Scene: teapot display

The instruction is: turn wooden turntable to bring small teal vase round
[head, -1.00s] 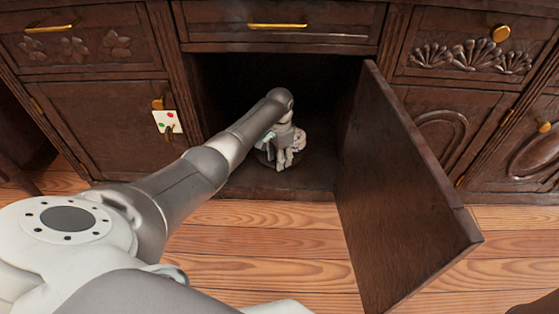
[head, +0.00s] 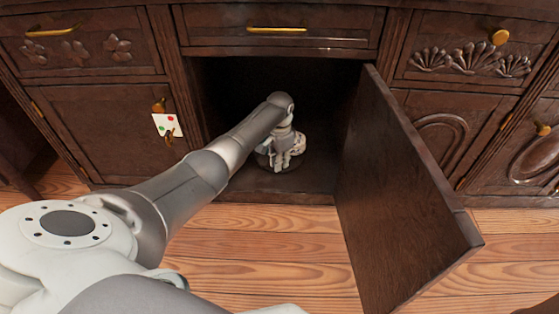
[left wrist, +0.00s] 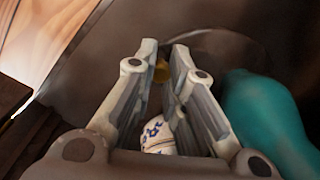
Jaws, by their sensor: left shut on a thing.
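The dark wooden turntable (head: 262,160) sits low inside the open cabinet. Its curved rim shows in the left wrist view (left wrist: 225,50). A teal vase (left wrist: 265,115) stands close on the right of my fingers in the left wrist view. In the head view my arm hides most of what stands on the turntable. My left gripper (head: 281,164) points down over the turntable. In the left wrist view its fingers (left wrist: 164,58) have a small brass knob (left wrist: 162,72) between their tips, and I am shut on it. My right gripper is not in view.
The open cabinet door (head: 400,190) stands on the right of the opening. A blue-and-white pot (left wrist: 158,138) shows between my fingers. A pale piece (head: 299,143) stands right of my gripper. The cabinet floor in front is bare.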

